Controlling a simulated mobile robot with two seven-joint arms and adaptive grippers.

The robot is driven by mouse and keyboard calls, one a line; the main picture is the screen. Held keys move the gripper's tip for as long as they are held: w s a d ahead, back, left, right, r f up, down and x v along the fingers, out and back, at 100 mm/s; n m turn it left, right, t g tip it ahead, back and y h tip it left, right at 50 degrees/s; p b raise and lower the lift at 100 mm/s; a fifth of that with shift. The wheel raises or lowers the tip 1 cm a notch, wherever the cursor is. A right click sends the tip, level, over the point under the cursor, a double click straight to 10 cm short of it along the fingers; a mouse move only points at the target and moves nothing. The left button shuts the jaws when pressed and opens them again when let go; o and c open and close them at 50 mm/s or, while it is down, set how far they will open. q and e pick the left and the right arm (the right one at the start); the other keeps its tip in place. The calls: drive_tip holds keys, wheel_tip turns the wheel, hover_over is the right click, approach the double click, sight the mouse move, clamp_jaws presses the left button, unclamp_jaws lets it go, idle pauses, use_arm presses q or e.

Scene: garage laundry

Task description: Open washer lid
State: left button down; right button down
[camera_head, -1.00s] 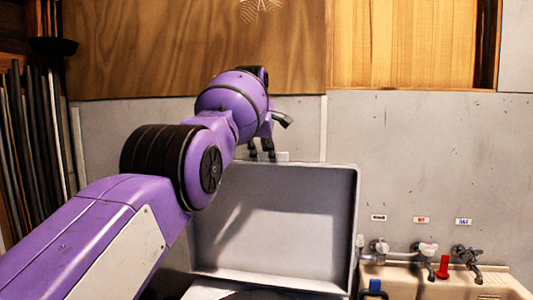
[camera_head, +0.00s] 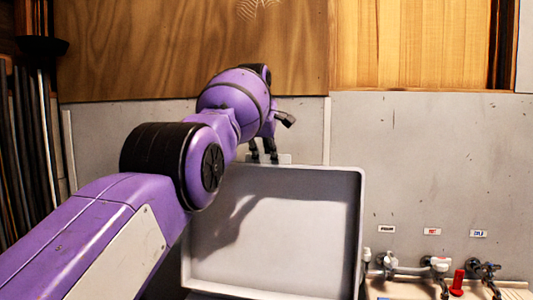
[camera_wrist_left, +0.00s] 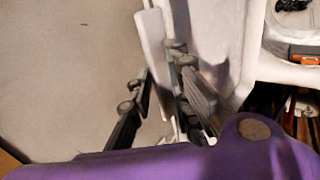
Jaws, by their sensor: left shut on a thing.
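The washer lid (camera_head: 290,240) is a light grey panel with a raised rim. It stands raised, its inner face toward me in the head view. My left gripper (camera_head: 264,150) is at its top edge, beside a small pale tab (camera_head: 282,158). In the left wrist view, the fingers of my left gripper (camera_wrist_left: 160,108) are on either side of a pale edge piece of the lid (camera_wrist_left: 152,45) and shut on it. The exact contact is partly hidden by the fingers. The washer's body is out of the head view. My right gripper is not in view.
A grey wall with wood panels stands close behind the lid. To the right are taps (camera_head: 437,265), a red object (camera_head: 457,282) and a sink edge (camera_head: 515,291). Long dark poles (camera_head: 25,150) lean at the far left. My left arm covers the lower left.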

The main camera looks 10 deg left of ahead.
use_arm(q)
drive_tip(key=c, duration=1.9)
unclamp_jaws()
drive_tip(key=shift+f, duration=0.6)
drive_tip(key=shift+o, duration=0.2)
drive_tip(key=shift+w, duration=0.1)
drive_tip(key=shift+r, duration=0.1)
drive_tip(key=shift+r, duration=0.4)
drive_tip(key=v, duration=1.1)
drive_tip(key=shift+s+r, duration=0.2)
drive_tip(key=shift+s, duration=0.05)
